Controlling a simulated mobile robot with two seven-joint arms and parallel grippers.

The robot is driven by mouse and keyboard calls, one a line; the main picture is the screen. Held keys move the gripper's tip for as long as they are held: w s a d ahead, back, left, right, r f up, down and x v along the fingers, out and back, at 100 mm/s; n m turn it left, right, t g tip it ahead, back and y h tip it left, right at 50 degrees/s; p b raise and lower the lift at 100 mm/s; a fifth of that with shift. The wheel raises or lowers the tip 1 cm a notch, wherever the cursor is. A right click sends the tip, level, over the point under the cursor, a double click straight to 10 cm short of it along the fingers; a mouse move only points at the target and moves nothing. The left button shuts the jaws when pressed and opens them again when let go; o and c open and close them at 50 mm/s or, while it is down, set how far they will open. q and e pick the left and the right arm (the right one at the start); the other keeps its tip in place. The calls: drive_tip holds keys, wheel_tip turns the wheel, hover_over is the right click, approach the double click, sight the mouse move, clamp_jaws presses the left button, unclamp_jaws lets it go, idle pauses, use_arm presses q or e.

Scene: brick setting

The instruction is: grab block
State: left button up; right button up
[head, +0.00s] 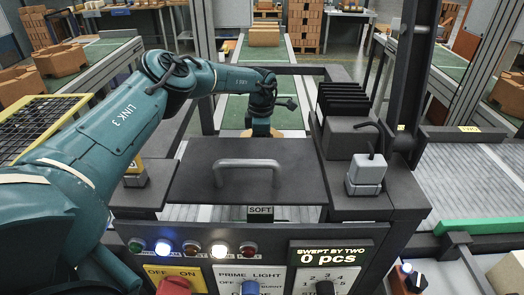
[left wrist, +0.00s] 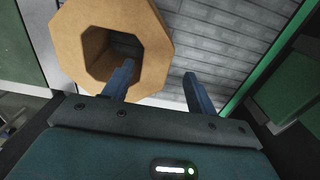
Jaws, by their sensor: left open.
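A tan octagonal block (left wrist: 75,45) with a dark octagonal hole fills the upper left of the left wrist view. In the head view, a bit of tan (head: 262,132), likely this block, shows beyond the dark cover, mostly hidden by my left gripper (head: 262,118). My left gripper (left wrist: 159,72) is open and empty. In the left wrist view, its left finger overlaps the right part of the hole, and its right finger lies outside the block over grey slats. I cannot tell whether either finger touches the block. My right gripper is not in view.
A dark cover with a handle (head: 248,165) lies in front of the gripper, above a control panel (head: 250,250). Black posts flank it. Dark upright plates (head: 342,100) stand to the right. A grey roller conveyor (head: 470,185) is at far right. Brick stacks stand behind.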

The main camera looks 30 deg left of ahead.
use_arm(q)
drive_tip(key=f, duration=0.5)
drive_tip(key=shift+w+a, duration=0.15)
drive_tip(key=shift+w, duration=0.15)
clamp_jaws()
idle(0.5)
drive_tip(key=shift+w+r, duration=0.15)
drive_tip(key=shift+r, duration=0.05)
